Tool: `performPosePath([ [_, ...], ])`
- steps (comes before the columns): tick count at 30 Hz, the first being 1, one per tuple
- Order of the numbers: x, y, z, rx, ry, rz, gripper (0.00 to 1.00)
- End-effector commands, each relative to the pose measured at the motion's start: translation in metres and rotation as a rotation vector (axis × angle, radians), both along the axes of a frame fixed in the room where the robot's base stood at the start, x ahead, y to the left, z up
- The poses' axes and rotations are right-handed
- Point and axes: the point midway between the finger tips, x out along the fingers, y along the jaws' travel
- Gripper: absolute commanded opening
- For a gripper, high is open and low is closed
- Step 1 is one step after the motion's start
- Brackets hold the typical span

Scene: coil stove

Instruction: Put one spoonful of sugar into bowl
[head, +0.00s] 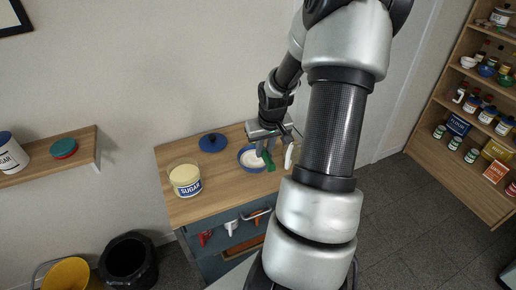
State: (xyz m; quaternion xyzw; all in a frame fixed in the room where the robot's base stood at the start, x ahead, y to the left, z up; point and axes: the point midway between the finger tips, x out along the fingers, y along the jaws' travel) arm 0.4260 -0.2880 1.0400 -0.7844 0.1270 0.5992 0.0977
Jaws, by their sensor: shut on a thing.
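The sugar jar (185,178) stands open at the left front of the wooden counter. It is clear with a blue SUGAR label, and pale contents show at its top. A blue bowl (243,163) with white contents sits to its right. My gripper (266,151) is over the bowl's right side, shut on a small green thing (269,162), perhaps the spoon's handle. The spoon's scoop end cannot be made out, so whether it holds sugar cannot be told. My gripper partly hides the bowl's far right side.
A round blue lid (212,142) lies behind the jar and bowl. A white upright object (289,156) stands right of my gripper, partly hidden by my arm. The counter (210,205) has free room between jar and bowl. Shelves (452,150) of containers stand far right.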

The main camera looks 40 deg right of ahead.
Motion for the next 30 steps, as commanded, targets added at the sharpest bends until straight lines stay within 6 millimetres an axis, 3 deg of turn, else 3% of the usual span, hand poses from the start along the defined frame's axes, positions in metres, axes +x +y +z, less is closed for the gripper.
performPosePath([
  [10,0.0,0.001,-0.021,0.001,0.002,0.001,0.0],
  [30,0.005,0.013,-0.021,-0.293,0.097,0.045,0.0],
])
